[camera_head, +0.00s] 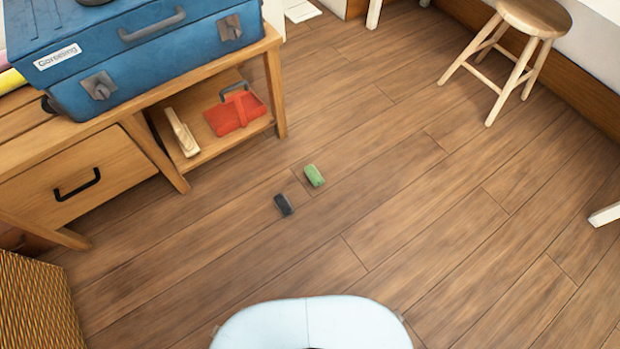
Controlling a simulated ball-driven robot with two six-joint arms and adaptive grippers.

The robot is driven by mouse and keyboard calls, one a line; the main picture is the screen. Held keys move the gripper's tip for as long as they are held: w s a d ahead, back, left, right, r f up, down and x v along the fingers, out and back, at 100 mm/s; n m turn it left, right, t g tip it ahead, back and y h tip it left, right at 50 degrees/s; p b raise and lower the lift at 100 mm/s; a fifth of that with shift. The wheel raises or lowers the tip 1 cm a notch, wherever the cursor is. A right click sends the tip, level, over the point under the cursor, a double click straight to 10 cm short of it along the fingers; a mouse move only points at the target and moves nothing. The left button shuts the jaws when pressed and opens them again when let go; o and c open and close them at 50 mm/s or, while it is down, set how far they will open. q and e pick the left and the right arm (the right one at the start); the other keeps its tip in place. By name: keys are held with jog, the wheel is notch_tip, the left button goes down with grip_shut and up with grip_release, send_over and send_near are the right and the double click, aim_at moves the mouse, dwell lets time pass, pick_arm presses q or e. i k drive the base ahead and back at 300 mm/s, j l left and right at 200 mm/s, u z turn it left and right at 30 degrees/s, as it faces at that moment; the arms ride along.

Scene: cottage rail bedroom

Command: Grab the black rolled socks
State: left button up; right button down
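The black rolled socks (284,205) look like a small dark bundle lying on the wooden floor near the middle of the head view. A similar green bundle (314,176) lies just behind and to the right of them, with a small gap between the two. Neither of my grippers shows in this view, so I cannot see where they are or whether they hold anything.
A wooden bench with a drawer (78,187) stands at the left, carrying a blue toolbox (150,62). Its lower shelf holds a red dustpan-like item (236,113). A wooden stool (536,17) stands at the upper right. The floor around the socks is clear.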

aim_at(283, 204)
jog(key=i+l+u, duration=0.1)
jog(key=u, duration=0.35)
jog(key=i+l+u, duration=0.2)
jog(key=i+u, duration=0.15)
jog(key=u, duration=0.15)
